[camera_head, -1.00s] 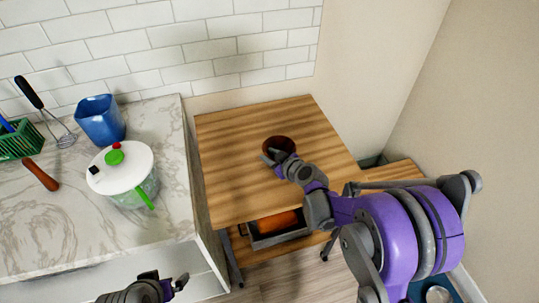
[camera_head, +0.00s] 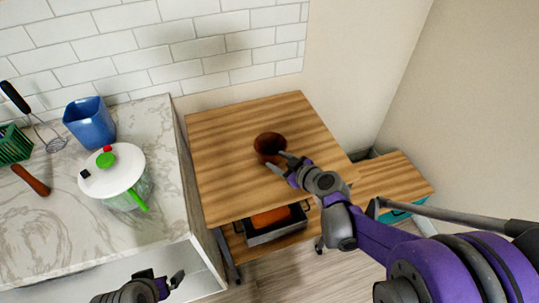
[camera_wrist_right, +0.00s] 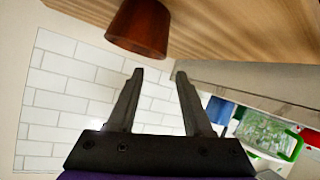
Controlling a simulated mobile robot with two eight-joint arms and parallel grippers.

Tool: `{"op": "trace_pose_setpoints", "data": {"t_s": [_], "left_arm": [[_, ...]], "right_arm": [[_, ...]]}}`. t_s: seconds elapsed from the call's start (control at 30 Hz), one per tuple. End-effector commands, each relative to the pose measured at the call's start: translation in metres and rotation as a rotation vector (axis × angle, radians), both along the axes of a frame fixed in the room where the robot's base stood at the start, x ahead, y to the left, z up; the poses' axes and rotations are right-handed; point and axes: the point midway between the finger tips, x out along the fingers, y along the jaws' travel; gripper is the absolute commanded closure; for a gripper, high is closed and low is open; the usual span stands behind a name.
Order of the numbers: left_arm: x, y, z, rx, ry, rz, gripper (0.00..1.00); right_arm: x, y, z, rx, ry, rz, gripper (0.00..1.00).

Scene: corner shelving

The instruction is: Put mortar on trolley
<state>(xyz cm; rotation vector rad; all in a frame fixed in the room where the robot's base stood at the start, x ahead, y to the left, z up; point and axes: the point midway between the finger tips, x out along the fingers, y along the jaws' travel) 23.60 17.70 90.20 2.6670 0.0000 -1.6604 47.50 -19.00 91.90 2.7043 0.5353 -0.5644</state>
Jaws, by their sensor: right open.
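The mortar, a reddish-brown bowl (camera_head: 270,146), stands on the wooden top of the trolley (camera_head: 225,130). My right gripper (camera_head: 283,163) is open and empty, close beside the mortar on its near right side. In the right wrist view the mortar (camera_wrist_right: 140,27) is beyond the open fingertips (camera_wrist_right: 158,73), apart from them and not between them. My left gripper (camera_head: 167,282) is at the bottom left, in front of the counter, with its fingers apart and nothing between them.
A marble counter (camera_head: 95,240) at left holds a blue jug (camera_head: 90,123), a white-lidded container (camera_head: 112,170), a green basket (camera_head: 14,146) and a whisk (camera_head: 45,135). A tray with an orange item (camera_head: 272,218) sits on the trolley's lower level. Much of the trolley top is bare.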

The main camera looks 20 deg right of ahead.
Motion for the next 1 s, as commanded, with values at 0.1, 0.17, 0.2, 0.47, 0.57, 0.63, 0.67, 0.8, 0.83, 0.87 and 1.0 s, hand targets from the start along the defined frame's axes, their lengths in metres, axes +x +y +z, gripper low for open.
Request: {"op": "trace_pose_setpoints", "data": {"t_s": [0.1,0.17,0.2,0.47,0.57,0.63,0.67,0.8,0.83,0.87,1.0], "left_arm": [[0.001,0.0,0.002,0.0,-0.001,0.0,0.0],[0.001,0.0,0.002,0.0,-0.001,0.0,0.0],[0.001,0.0,0.002,0.0,-0.001,0.0,0.0],[0.001,0.0,0.002,0.0,-0.001,0.0,0.0],[0.0,0.0,0.002,0.0,-0.001,0.0,0.0],[0.0,0.0,0.002,0.0,-0.001,0.0,0.0],[0.0,0.0,0.002,0.0,-0.001,0.0,0.0],[0.001,0.0,0.002,0.0,-0.001,0.0,0.0],[0.001,0.0,0.002,0.0,-0.001,0.0,0.0],[0.001,0.0,0.002,0.0,-0.001,0.0,0.0],[0.001,0.0,0.002,0.0,-0.001,0.0,0.0]], "right_arm": [[-0.01,-0.004,0.006,0.001,0.0,-0.001,0.49],[-0.015,-0.003,0.007,0.003,0.007,0.0,0.49],[-0.019,0.0,0.008,0.008,0.02,0.002,0.49],[-0.102,0.039,0.004,0.089,0.337,-0.058,0.49],[-0.147,0.043,-0.003,0.098,0.486,-0.155,0.49],[-0.176,0.039,-0.007,0.098,0.565,-0.239,0.49],[-0.187,0.036,-0.009,0.095,0.593,-0.275,0.49],[-0.223,0.023,-0.014,0.083,0.665,-0.422,0.49],[-0.228,0.02,-0.014,0.082,0.672,-0.444,0.49],[-0.231,0.018,-0.015,0.082,0.677,-0.463,0.49],[-0.239,0.013,-0.015,0.079,0.687,-0.507,0.49]]}}
